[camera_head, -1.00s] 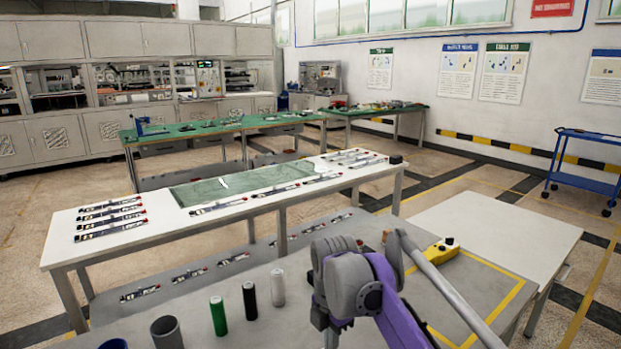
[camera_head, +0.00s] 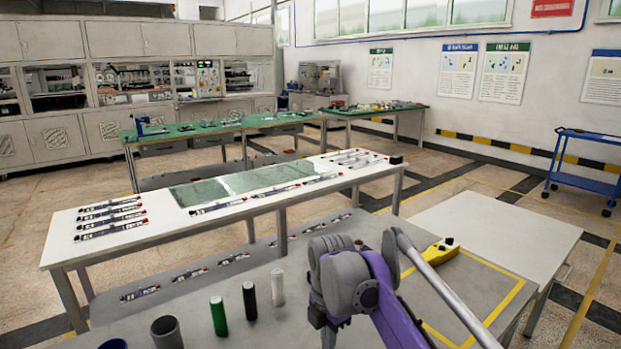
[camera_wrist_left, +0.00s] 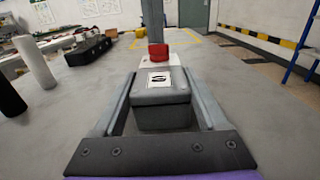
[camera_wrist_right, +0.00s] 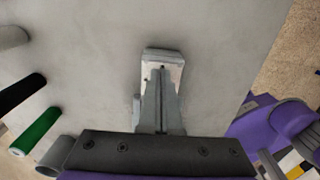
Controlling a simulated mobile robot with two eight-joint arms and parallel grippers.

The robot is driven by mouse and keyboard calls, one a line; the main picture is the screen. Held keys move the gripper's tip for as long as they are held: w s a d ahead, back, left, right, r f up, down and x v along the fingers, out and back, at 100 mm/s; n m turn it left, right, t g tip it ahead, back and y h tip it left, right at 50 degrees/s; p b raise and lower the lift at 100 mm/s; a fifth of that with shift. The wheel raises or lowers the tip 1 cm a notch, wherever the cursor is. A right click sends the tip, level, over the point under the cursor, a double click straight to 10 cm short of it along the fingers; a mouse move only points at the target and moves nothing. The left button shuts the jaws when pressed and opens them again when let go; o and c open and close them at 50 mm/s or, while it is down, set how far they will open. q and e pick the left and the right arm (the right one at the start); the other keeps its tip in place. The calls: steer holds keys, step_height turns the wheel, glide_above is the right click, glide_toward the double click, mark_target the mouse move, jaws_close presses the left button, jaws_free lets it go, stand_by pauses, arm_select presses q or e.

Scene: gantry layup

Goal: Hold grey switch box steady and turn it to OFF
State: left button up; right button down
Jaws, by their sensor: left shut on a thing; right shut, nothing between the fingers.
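The grey switch box (camera_wrist_left: 160,112) shows up close in the left wrist view, with a white and black label on its face and a red knob (camera_wrist_left: 158,52) at its far end. My left gripper (camera_wrist_left: 160,80) is shut on it, one finger along each side. My right gripper (camera_wrist_right: 162,66) is shut and empty in the right wrist view, pointing down over the grey tabletop. Whether it touches anything is unclear. In the head view my purple and grey arm covers part of the table, and I cannot make out the grippers or the grey box there.
A yellow box with a black knob (camera_head: 440,252) stands at the back of the grey table (camera_head: 275,325), near a yellow outlined area. Black (camera_head: 249,301), green (camera_head: 218,316) and white (camera_head: 277,287) cylinders and a grey cup (camera_head: 167,331) stand left of my arm.

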stand_by(0.3)
steer(key=shift+w+d+r, duration=0.1)
steer(key=shift+w+d, duration=0.15)
steer(key=shift+w, duration=0.05)
step_height(320, 180, up, 6)
steer(key=shift+f, duration=0.1)
stand_by(0.3)
steer(key=shift+s+d+f, duration=0.1)
steer(key=shift+d+f, duration=0.05)
steer(key=shift+f, duration=0.85)
steer(key=shift+s+d+f, duration=0.1)
steer(key=shift+d+f, duration=0.05)
steer(key=shift+f, duration=0.85)
steer(key=shift+s+d+f, duration=0.1)
steer(key=shift+d+f, duration=0.05)
steer(key=shift+f, duration=0.85)
steer(key=shift+s+a, duration=0.25)
steer(key=shift+a, duration=0.3)
